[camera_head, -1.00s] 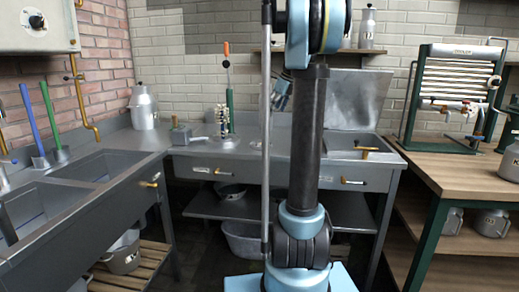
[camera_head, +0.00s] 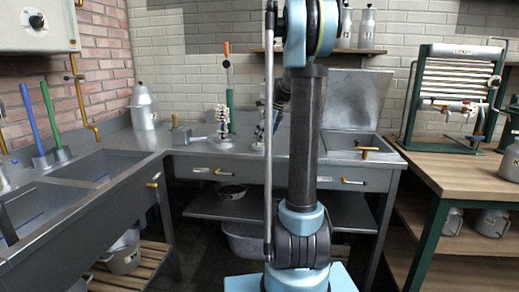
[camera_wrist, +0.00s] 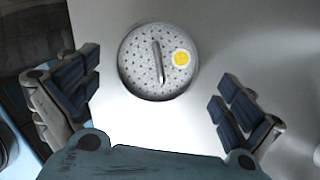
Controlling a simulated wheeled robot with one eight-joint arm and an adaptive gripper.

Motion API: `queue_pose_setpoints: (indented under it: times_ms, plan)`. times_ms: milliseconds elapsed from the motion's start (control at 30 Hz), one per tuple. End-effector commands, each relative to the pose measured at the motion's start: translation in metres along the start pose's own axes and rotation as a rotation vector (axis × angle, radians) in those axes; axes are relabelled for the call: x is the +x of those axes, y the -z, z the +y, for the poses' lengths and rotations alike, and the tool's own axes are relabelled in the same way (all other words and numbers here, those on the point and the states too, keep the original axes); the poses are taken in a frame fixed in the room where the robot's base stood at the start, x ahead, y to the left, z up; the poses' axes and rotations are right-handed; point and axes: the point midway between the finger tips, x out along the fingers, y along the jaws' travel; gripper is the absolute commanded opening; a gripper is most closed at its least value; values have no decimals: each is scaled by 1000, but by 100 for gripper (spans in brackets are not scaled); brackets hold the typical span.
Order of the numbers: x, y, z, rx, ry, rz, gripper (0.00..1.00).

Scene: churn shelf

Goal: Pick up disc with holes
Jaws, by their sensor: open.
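The disc with holes (camera_wrist: 140,75) lies flat on a pale metal surface in the wrist view. It is round and grey, with many small holes, a raised bar across its middle and a yellow round mark at its right side. My gripper (camera_wrist: 157,88) is open, with dark ribbed finger pads to the left and right of the disc. Nothing is between the fingers in their grip. In the head view my arm's upright link hides much of the counter, and I cannot make out the disc there.
A milk can (camera_head: 143,108) stands at the back left corner. Sinks (camera_head: 102,167) are at left; a wooden table (camera_head: 470,175) with a green-framed rack is at right.

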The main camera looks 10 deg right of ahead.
Motion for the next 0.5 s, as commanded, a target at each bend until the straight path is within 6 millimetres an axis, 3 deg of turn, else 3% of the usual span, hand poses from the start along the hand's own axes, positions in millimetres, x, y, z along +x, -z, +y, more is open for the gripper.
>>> queue_pose_setpoints:
  times_ms: [200,500]
  plan:
    - [27,2,0,-1,0,0,100]
    - [32,2,1,0,0,0,100]
